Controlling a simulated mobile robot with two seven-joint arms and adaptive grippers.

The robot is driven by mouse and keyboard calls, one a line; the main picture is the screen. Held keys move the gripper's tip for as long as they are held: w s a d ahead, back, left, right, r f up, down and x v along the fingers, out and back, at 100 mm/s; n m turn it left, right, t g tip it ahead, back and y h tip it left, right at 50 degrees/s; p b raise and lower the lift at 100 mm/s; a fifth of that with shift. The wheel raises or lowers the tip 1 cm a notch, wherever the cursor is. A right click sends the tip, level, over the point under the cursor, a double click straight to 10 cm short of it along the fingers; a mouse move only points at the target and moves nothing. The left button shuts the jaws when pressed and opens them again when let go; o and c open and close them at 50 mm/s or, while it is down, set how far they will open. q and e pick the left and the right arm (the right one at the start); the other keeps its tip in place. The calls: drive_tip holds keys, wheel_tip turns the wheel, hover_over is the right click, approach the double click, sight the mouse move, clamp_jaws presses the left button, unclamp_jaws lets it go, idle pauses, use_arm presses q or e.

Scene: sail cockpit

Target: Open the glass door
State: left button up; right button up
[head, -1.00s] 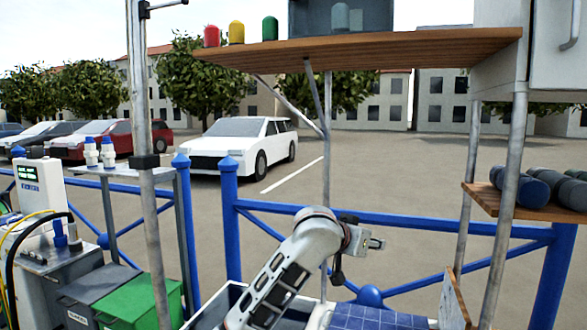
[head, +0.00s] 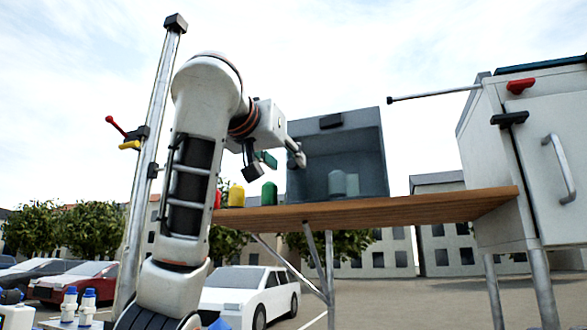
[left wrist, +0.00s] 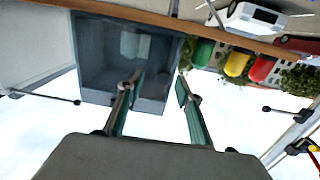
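A grey-tinted glass cabinet stands on the wooden shelf, its glass door (head: 312,180) facing me and looking shut. A small dark block (head: 331,121) sits near the top of its front; I cannot tell if it is the handle. Pale rounded shapes (head: 345,184) show inside through the glass. My left gripper (head: 281,159) is raised in front of the cabinet's left edge. In the left wrist view, which is upside down, the cabinet (left wrist: 95,55) lies beyond my open, empty left fingers (left wrist: 158,82). I cannot tell whether they touch it. My right gripper is not in view.
Yellow (head: 236,195) and green (head: 269,194) domed pieces stand on the shelf (head: 380,208) left of the cabinet; a red one is mostly hidden by my arm. A white cabinet (head: 545,150) and a thin rod (head: 432,94) are at right. A metal pole (head: 150,130) stands left.

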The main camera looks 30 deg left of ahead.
sight(292, 162)
use_arm(q)
drive_tip(key=w+p, duration=0.1)
drive_tip(key=w+a+r, duration=0.1)
drive_tip(key=w+a+r+p, duration=0.1)
drive_tip(key=w, duration=0.1)
drive_tip(key=shift+r+p, duration=0.1)
drive_tip(key=shift+p, duration=0.25)
drive_tip(key=shift+w+a, duration=0.2)
drive_tip(key=shift+w, duration=0.5)
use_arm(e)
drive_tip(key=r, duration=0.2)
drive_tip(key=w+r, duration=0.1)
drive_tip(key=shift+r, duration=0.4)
use_arm(q)
clamp_jaws()
